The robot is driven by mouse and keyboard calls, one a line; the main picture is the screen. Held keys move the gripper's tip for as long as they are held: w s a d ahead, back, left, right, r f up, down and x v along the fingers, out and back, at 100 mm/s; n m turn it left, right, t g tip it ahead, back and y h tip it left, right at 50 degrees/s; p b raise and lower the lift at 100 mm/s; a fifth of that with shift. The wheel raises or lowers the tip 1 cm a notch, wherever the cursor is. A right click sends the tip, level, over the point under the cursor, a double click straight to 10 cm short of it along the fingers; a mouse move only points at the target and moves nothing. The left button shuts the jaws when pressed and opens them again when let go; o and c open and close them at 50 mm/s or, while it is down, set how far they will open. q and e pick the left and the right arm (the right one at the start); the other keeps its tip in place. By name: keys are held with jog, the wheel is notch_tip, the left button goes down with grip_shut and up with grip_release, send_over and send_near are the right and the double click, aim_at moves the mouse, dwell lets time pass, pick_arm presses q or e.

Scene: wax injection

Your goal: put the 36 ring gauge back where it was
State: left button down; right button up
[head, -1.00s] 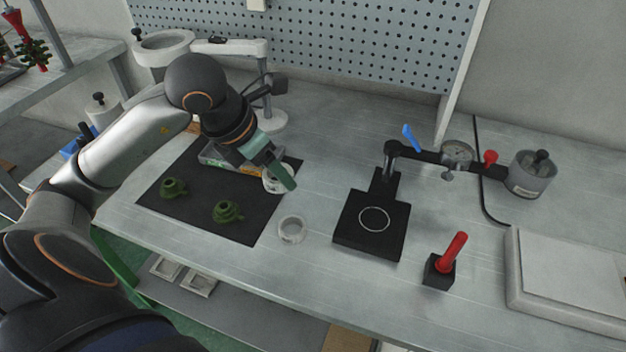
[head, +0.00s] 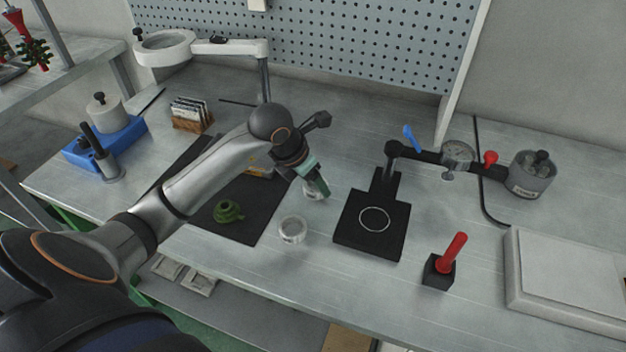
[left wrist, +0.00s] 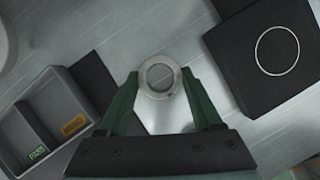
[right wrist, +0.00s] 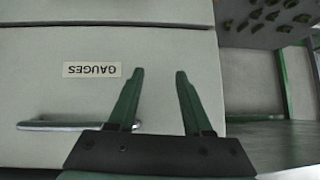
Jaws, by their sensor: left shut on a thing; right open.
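My left gripper (head: 318,190) is shut on a small metal ring gauge (left wrist: 160,77), above the bench between the black mat and the press plate. The fingers (left wrist: 163,85) are on either side of the ring in the left wrist view; no size mark is readable. My right gripper (right wrist: 158,98) is open and empty, before a pale drawer front labelled GAUGES (right wrist: 92,70).
A grey tray with a PASS label (left wrist: 27,138) lies on the black mat (head: 247,226), with a green wax piece (head: 227,211). The black press plate (head: 368,239) and a red-handled tool (head: 452,250) stand to the right.

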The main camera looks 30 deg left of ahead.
pick_arm(q)
jog(key=shift+c, duration=0.3)
grip_release()
jog(key=shift+r, duration=0.2)
jog(key=p+v, duration=0.1)
jog(key=v, duration=1)
jog(key=shift+s+r, duration=0.2)
jog(key=shift+r, duration=0.15)
